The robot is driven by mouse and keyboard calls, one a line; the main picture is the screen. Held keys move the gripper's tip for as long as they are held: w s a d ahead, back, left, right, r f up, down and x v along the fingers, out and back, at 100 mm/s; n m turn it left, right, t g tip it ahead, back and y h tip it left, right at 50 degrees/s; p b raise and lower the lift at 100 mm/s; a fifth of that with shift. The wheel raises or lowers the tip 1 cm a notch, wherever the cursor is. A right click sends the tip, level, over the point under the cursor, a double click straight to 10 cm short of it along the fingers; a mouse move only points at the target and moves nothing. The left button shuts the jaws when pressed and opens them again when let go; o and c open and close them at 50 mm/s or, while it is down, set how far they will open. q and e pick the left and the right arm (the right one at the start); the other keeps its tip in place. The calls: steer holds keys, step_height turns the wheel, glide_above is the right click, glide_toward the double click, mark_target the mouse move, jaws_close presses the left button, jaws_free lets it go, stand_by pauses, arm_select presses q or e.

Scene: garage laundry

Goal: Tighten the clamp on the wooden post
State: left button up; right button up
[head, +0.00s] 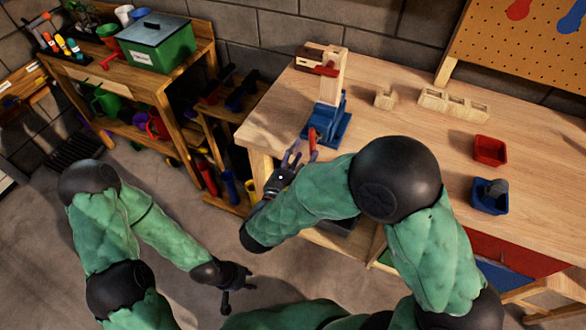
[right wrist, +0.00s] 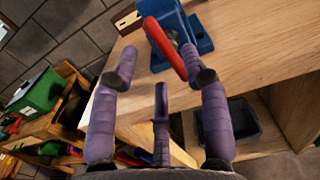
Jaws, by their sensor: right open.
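The pale wooden post (head: 330,88) stands upright in a blue base (head: 327,122) on the workbench, near its left end. A wooden block and a red part (head: 326,71) are at its upper end. A red handle (head: 312,143) sticks out from the blue base toward the bench's front edge; it also shows in the right wrist view (right wrist: 165,47), with the blue base (right wrist: 195,28) behind it. My right gripper (head: 290,158) is open, its fingers (right wrist: 162,76) spread short of and around the handle's near end. Contact is unclear. My left gripper (head: 233,284) hangs low over the floor, its fingers too small to judge.
The workbench (head: 400,150) holds small wooden blocks (head: 453,104), a red bin (head: 490,150) and a blue bin (head: 490,195) to the right. A shelf unit with a green box (head: 160,50) stands left. Bench surface between post and bins is mostly clear.

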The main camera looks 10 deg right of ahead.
steer(key=v, duration=0.5)
steer(key=shift+s+a, duration=0.2)
steer(key=shift+s, duration=0.1)
